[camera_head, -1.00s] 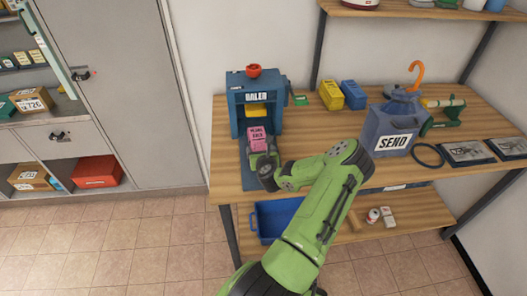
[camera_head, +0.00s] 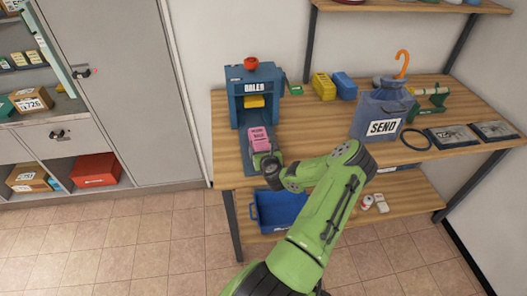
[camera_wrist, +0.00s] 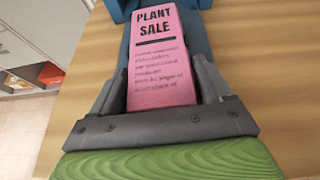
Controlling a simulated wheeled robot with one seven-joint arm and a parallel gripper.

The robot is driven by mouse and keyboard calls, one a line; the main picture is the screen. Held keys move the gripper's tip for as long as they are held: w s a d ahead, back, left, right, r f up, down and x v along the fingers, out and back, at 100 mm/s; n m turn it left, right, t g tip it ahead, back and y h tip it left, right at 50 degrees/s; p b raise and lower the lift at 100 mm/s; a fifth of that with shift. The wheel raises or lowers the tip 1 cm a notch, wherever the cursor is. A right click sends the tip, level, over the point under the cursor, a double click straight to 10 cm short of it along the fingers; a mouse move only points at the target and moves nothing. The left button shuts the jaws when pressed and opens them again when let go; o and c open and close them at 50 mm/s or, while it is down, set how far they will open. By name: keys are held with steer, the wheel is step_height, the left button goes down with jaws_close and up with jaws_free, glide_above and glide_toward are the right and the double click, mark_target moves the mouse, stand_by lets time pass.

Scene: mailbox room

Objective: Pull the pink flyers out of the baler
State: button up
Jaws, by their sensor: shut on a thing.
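The pink flyers (camera_head: 259,138) form a pink block marked "PLANT SALE" in the wrist view (camera_wrist: 163,70). My gripper (camera_head: 265,158) is shut on their near end, with a finger on each side in the wrist view (camera_wrist: 160,98). The blue baler (camera_head: 237,108) stands at the back left of the table, with a red knob (camera_head: 251,63) on top and a yellow part (camera_head: 254,101) inside its opening. The flyers are in front of the opening, over the baler's blue front strip. Whether they touch the strip is hard to tell.
The wooden table (camera_head: 310,128) is clear to the right of the flyers. A blue-grey "SEND" sack (camera_head: 381,110) stands further right. Yellow (camera_head: 323,87) and blue (camera_head: 344,86) blocks sit at the back. A blue bin (camera_head: 277,210) is on the shelf below the front edge.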

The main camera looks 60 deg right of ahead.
steer(key=o, duration=1.3)
steer(key=v, duration=1.6)
steer(key=shift+p, duration=0.35)
steer(key=shift+w, duration=0.15)
